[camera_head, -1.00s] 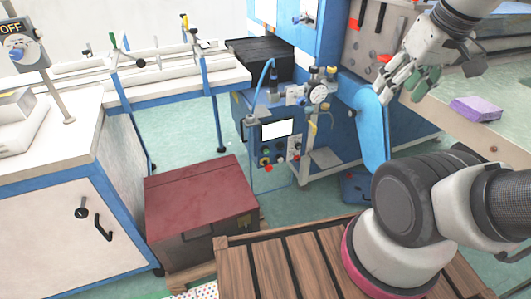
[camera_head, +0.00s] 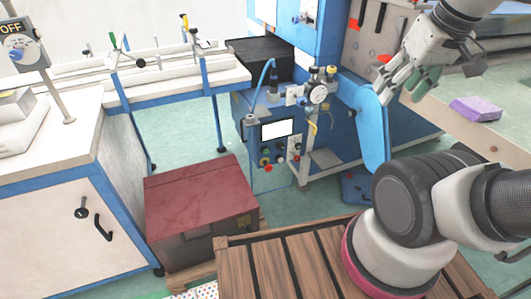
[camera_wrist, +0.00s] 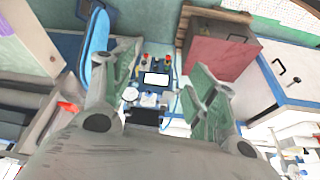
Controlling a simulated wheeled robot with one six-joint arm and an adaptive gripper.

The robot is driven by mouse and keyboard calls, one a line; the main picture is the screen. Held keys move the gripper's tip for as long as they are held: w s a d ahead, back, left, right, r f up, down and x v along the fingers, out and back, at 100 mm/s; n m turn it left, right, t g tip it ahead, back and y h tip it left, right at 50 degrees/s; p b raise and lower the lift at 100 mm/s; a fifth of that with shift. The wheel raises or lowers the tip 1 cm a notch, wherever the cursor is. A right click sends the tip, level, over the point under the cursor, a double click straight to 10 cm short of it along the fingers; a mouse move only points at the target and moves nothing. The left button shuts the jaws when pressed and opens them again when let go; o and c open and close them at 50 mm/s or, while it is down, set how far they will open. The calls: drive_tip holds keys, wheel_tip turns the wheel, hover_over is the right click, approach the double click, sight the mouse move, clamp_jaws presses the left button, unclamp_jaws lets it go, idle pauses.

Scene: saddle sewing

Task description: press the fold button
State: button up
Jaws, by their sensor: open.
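The blue machine's control panel (camera_head: 279,146) stands in the middle of the head view, with a white screen (camera_head: 277,129) and several small coloured buttons (camera_head: 268,160) below it. I cannot tell which button is the fold button; no label is readable. My gripper (camera_head: 401,92) is at the upper right of the head view, right of the panel and apart from it. In the wrist view my gripper (camera_wrist: 160,95) is open and empty, its green-padded fingers wide apart.
A blue rounded plate (camera_head: 372,130) stands between my gripper and the panel. A bench with a purple sponge (camera_head: 476,108) is on the right. A white cabinet (camera_head: 75,205) is at left.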

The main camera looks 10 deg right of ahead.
clamp_jaws()
idle(1.3)
